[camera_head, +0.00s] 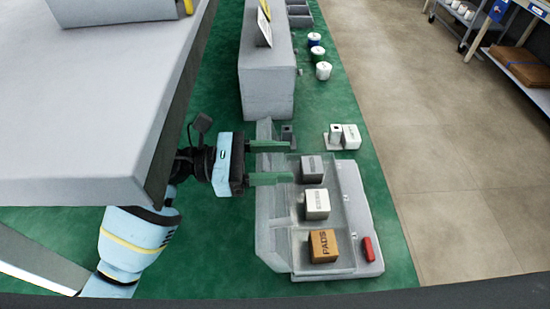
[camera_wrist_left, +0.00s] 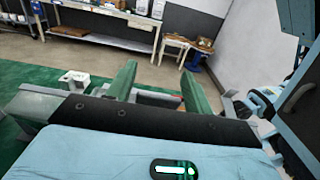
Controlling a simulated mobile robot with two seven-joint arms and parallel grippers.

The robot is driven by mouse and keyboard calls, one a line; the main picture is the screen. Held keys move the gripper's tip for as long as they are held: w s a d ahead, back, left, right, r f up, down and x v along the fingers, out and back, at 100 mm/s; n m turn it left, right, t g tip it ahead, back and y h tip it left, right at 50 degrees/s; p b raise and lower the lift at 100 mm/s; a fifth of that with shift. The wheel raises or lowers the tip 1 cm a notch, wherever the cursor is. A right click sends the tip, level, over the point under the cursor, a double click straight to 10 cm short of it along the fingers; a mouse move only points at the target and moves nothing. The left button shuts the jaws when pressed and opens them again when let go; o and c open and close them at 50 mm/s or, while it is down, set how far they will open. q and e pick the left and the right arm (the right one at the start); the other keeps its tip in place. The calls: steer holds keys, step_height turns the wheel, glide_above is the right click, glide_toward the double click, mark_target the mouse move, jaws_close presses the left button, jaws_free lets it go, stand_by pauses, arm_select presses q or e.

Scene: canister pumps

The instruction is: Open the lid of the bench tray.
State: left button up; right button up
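The grey bench tray (camera_head: 359,202) lies on the green floor or mat in the head view, with a dark grey box, a white box and an orange-brown PADS box in it. A see-through lid seems to lie flat over the boxes, but its edges are hard to make out. My left gripper (camera_head: 270,162) is open and empty, its two green fingers apart at the tray's far left part. I cannot tell whether they touch it. The left wrist view shows the same open fingers (camera_wrist_left: 157,92), with the tray mostly hidden behind the gripper body. My right gripper does not show.
A red piece (camera_head: 369,249) sits at the tray's near right edge. A small white box (camera_head: 351,137) stands beyond the tray. A long grey block (camera_head: 266,75) stands behind, with several small pots to its right. A grey bench top (camera_head: 80,110) overhangs at left.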

arm_select(q)
jaws_close()
steer(key=d, duration=0.6)
steer(key=shift+f+b, duration=0.3)
steer(key=shift+s, duration=0.1)
jaws_free()
steer(key=shift+o, duration=1.4)
steer(key=shift+r, duration=0.1)
steer(key=shift+r, duration=0.1)
